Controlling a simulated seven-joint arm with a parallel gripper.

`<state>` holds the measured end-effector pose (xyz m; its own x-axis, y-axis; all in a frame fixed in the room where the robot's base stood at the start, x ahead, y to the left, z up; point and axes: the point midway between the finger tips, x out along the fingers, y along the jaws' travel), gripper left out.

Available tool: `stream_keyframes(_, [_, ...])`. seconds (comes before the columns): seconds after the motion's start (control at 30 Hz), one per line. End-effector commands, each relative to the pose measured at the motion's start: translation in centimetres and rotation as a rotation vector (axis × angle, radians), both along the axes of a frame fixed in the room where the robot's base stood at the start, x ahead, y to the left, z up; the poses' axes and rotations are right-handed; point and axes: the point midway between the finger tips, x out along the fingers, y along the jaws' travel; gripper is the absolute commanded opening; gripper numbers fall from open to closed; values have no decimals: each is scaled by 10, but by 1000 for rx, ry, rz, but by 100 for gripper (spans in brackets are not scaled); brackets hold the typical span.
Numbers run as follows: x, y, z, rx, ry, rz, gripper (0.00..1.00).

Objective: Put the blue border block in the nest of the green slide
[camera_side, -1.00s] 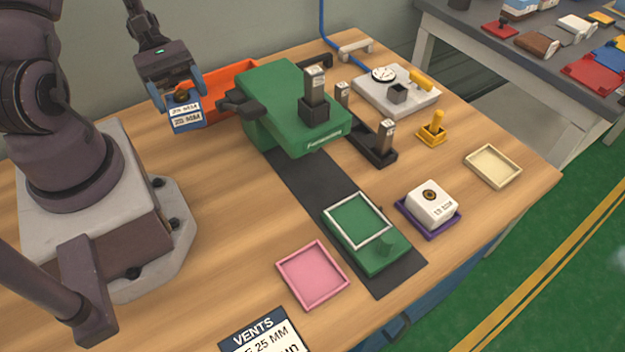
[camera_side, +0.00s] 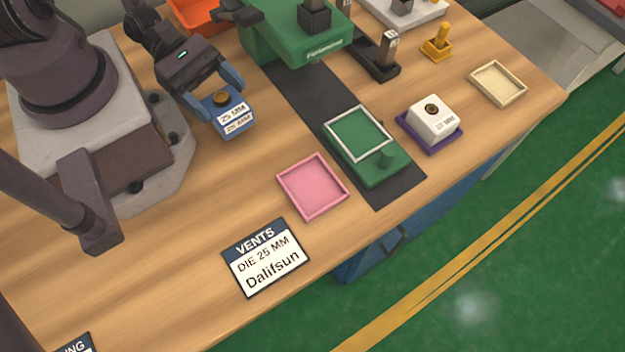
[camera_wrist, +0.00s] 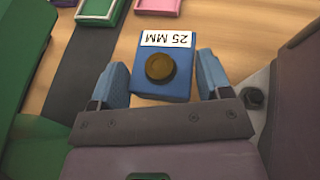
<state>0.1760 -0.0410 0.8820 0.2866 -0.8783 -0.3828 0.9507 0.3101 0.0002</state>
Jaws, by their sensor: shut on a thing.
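The blue border block (camera_side: 238,125), with white 25 MM labels and a dark gold knob on top, is between the fingers of my gripper (camera_side: 221,95). My gripper is shut on it. In the wrist view, the block (camera_wrist: 146,88) has a finger against each side. The green slide (camera_side: 378,174) lies on a dark strip to the right of the block, with a small green knob at its near end. Its nest (camera_side: 357,131) is a white-edged square with an empty green floor. Whether the block's underside clears the table cannot be told.
A pink tray (camera_side: 313,187) lies empty between the block and the slide's near end. A white block (camera_side: 433,118) sits on a purple tray right of the slide. A green machine (camera_side: 300,45) stands behind. An empty cream tray (camera_side: 498,84) lies far right.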

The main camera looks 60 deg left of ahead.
Motion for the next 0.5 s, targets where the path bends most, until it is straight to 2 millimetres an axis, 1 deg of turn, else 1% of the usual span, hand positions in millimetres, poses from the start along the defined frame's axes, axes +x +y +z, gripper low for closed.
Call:
stream_keyframes(0.1, [0,-1,0,-1,-1,-1,42])
stream_keyframes(0.17, [2,-6,0,-4,-1,0,42])
stream_keyframes(0.27, [7,-23,1,-9,1,-2,42])
stream_keyframes(0.4, [16,-51,1,-10,2,-2,42])
stream_keyframes(0.5, [21,-66,1,-7,-1,-1,42])
